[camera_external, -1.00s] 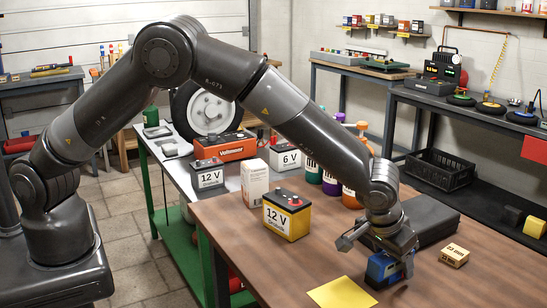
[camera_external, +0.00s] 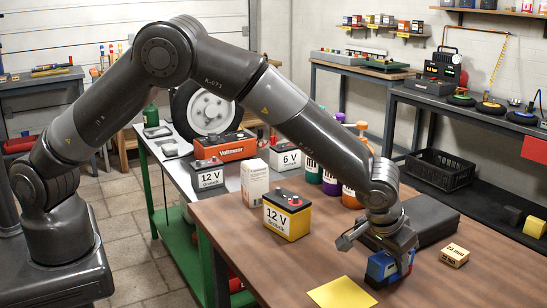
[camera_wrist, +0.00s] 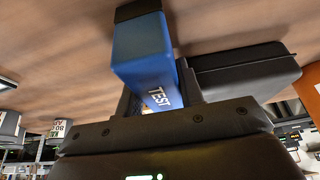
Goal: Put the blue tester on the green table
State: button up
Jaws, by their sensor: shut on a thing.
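The blue tester (camera_external: 378,268) is held at the end of my gripper (camera_external: 388,252), at or just above the brown tabletop; contact with the top is hard to tell. In the wrist view the tester (camera_wrist: 142,50) shows a blue body with the word TEST and a dark end, between the fingers of my gripper (camera_wrist: 160,98). The green table (camera_external: 152,142) has a pale grey top and green legs, and stands left of and behind the brown table. A white wheel, a red Voltmann box and batteries stand on it.
The brown table (camera_external: 480,285) holds a yellow 12 V battery (camera_external: 287,218), a white box (camera_external: 255,185), bottles, a dark case (camera_external: 432,218), a small tan box (camera_external: 454,255) and a yellow sheet (camera_external: 342,294). The green table's near left part looks fairly clear.

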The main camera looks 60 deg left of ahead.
notch_tip(320, 180, up, 4)
jog(key=shift+r, duration=0.2)
jog(key=s+d+r, duration=0.5)
jog(key=s+r, duration=0.1)
jog(key=s, duration=0.4)
jog(key=shift+s+r, duration=0.25)
jog(key=s+a+r+m+h, duration=0.1)
jog(key=s+a+r+m, duration=0.35)
jog(key=r, duration=0.25)
jog(key=s+a+r+m+h, duration=0.25)
jog(key=s+a+r, duration=0.2)
jog(key=r, duration=0.35)
jog(key=w+a+n+y, duration=0.1)
jog(key=w+a, duration=0.3)
jog(key=a, duration=0.8)
jog(key=w+a+n+y, duration=0.1)
jog(key=w+a+n, duration=0.2)
jog(key=a, duration=1)
jog(key=w+a+n+y, duration=0.1)
jog(key=w+a+n, duration=0.2)
jog(key=a, duration=1)
jog(key=w, duration=0.3)
jog(key=shift+w+f, duration=0.15)
jog(key=shift+w, duration=0.15)
jog(key=shift+y, duration=0.25)
